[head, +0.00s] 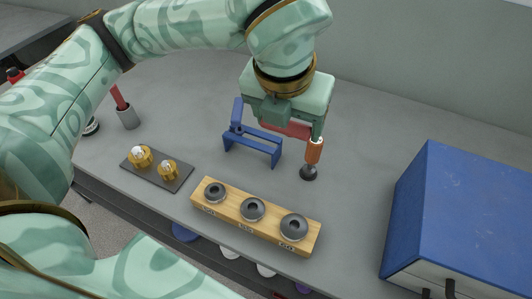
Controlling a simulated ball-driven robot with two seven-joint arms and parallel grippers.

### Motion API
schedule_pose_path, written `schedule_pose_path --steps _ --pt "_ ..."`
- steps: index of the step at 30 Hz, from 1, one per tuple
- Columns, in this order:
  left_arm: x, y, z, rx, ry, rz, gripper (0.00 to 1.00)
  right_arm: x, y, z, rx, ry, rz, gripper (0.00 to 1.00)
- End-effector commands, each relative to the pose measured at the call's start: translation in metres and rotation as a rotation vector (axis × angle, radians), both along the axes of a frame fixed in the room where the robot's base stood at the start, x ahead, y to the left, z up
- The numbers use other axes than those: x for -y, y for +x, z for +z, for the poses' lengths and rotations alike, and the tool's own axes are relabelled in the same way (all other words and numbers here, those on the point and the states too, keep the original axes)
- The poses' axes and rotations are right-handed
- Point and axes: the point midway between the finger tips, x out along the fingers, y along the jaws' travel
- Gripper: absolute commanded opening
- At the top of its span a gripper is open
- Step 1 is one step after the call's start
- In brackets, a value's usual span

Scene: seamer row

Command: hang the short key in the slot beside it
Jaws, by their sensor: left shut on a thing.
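My left gripper (315,137) points down over the middle of the bench. It is shut on a piece with a copper-coloured handle (314,151) and a dark round lower end (309,173). The piece is nearly upright; I cannot tell whether its lower end touches the bench. I cannot tell for sure that it is the short key. A red bar (287,129) shows below the hand, partly covered by it. A blue bracket (252,149) with an upright at its left stands left of the held piece. No slot can be made out clearly. My right gripper is out of view.
A wooden block (228,219) with several dark rings lies at the front edge. A dark plate (145,177) with brass pieces is left of it. A grey cup (128,118) with a red-handled tool stands behind. A large blue box (470,205) fills the right.

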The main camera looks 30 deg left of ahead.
Motion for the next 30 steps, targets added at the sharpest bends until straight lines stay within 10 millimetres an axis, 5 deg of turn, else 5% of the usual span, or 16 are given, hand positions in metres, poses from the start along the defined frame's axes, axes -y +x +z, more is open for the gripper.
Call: schedule_pose_path --steps 9,15,23,30 --pt "-0.020 -0.007 -0.029 -0.390 -0.206 0.822 0.49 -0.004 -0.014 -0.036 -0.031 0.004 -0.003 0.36" --pt "-0.041 -0.012 -0.040 -0.494 -0.433 1.249 0.49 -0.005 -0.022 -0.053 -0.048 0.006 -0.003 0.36" --pt "-0.056 -0.009 -0.043 -0.505 -0.581 1.477 0.49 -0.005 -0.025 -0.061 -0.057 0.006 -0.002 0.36" --pt "-0.079 0.041 -0.069 -0.507 -0.587 1.489 0.49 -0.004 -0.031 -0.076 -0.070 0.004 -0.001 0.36"
